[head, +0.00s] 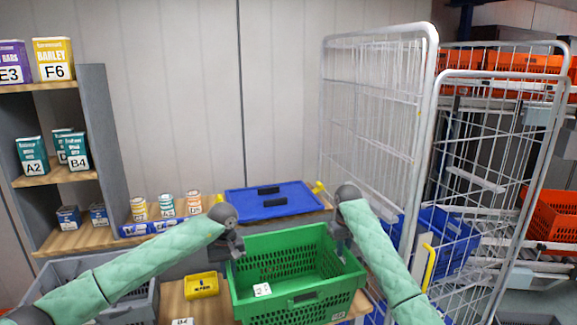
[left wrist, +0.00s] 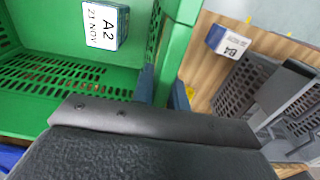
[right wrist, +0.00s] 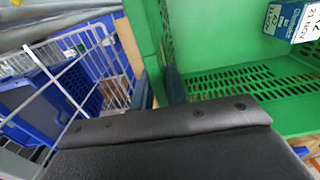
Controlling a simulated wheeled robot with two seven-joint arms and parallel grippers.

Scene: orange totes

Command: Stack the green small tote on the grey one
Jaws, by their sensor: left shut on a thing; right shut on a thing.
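The green small tote (head: 285,243) is in front of me, upright, over the wooden surface. My left gripper (head: 236,254) is shut on its left rim, and the left wrist view shows the fingers (left wrist: 163,88) either side of the green wall. My right gripper (head: 340,240) is shut on its right rim, with its fingers (right wrist: 160,88) around that wall. A small box marked A2 (left wrist: 104,25) lies in the green tote. The grey tote (head: 140,307) is at the lower left, partly hidden by my left arm. I cannot tell whether the green tote touches the surface.
A yellow bin (head: 201,285) and a box marked B4 (left wrist: 229,41) are between the totes. A blue lid or tote (head: 270,199) lies behind. A wire cage trolley (head: 385,130) with blue totes (head: 445,240) stands close on the right. Shelves (head: 60,175) with boxes stand left.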

